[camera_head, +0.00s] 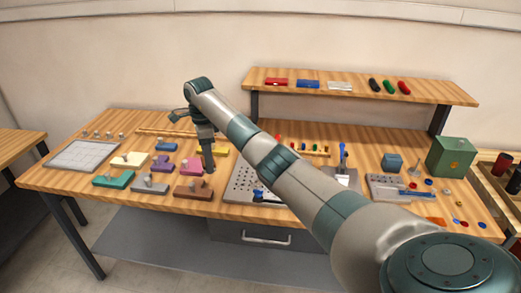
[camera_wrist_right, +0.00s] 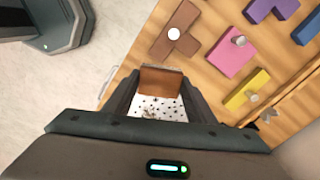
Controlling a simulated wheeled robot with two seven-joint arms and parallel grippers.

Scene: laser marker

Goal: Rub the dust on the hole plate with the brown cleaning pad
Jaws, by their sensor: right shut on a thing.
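My right gripper (camera_head: 208,168) points down over the table, near the pink block and to the left of the grey hole plate (camera_head: 240,184). In the wrist view the right gripper (camera_wrist_right: 155,92) is shut on the brown cleaning pad (camera_wrist_right: 162,80). A pale surface with dark dots (camera_wrist_right: 155,106) shows between the fingers, just below the pad; I cannot tell whether it is the hole plate or whether the pad touches it. Dust cannot be made out in the head view. My left gripper is not in view.
Knobbed blocks stand around the gripper: brown (camera_head: 193,190), pink (camera_head: 191,167), yellow (camera_head: 221,150), purple (camera_head: 163,162) and others. A pale gridded plate (camera_head: 82,155) lies at left. A raised shelf (camera_head: 350,92) spans the back right, and a green box (camera_head: 450,157) stands at right.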

